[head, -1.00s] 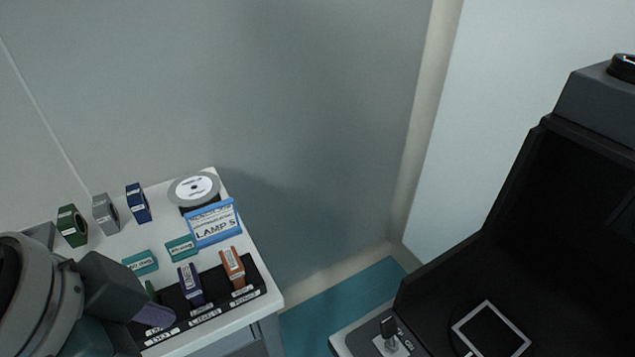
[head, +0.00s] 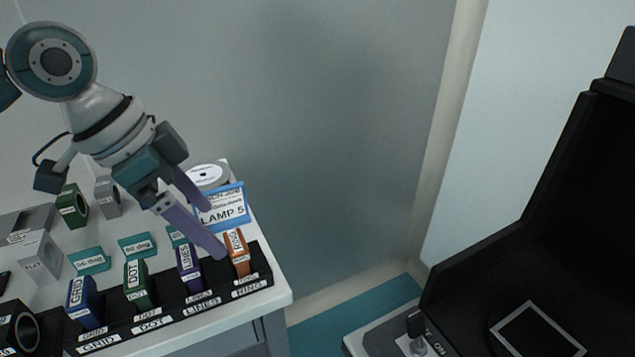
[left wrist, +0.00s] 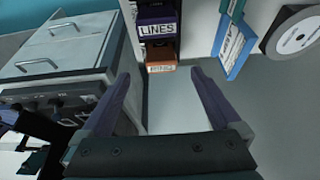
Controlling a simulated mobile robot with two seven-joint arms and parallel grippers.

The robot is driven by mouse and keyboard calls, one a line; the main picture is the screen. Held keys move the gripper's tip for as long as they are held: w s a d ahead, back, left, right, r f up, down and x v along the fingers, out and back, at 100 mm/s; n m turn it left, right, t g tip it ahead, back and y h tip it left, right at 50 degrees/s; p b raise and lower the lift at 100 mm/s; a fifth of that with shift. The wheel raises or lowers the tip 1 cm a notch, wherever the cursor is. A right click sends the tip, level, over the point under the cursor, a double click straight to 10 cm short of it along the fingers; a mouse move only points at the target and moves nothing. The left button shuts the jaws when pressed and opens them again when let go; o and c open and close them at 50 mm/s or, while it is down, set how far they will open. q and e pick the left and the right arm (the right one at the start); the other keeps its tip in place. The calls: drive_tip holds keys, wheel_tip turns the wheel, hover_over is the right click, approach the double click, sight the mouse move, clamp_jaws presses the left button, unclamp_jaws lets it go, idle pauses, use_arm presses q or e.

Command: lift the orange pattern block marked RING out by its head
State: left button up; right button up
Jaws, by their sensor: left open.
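The orange block marked RING (head: 238,255) stands upright in the right end slot of a black rack (head: 262,262). In the left wrist view, a part of the orange block (left wrist: 161,67) shows beyond the fingers, below the purple LINES block (left wrist: 157,28). My left gripper (head: 216,230) is open and empty. In the head view its fingers are up and left of the orange block, with one fingertip close to the block's head; I cannot tell whether they touch.
The purple LINES block (head: 188,268), green DOT block (head: 139,285) and blue GRID block (head: 84,303) share the rack. A blue-framed LAMP 5 sign (head: 224,211) and a round disc (head: 207,175) stand behind.

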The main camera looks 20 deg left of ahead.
sight(233, 241)
use_arm(q)
drive_tip(key=x, duration=0.3)
drive_tip(key=b+x, duration=0.1)
drive_tip(key=x, duration=0.2)
drive_tip(key=shift+w+d+r, duration=0.1)
drive_tip(key=shift+w, duration=0.15)
drive_tip(key=shift+c, duration=0.4)
drive_tip(key=c, duration=1.3)
drive_tip(key=shift+c, duration=0.7)
drive_tip(key=shift+r, duration=0.15)
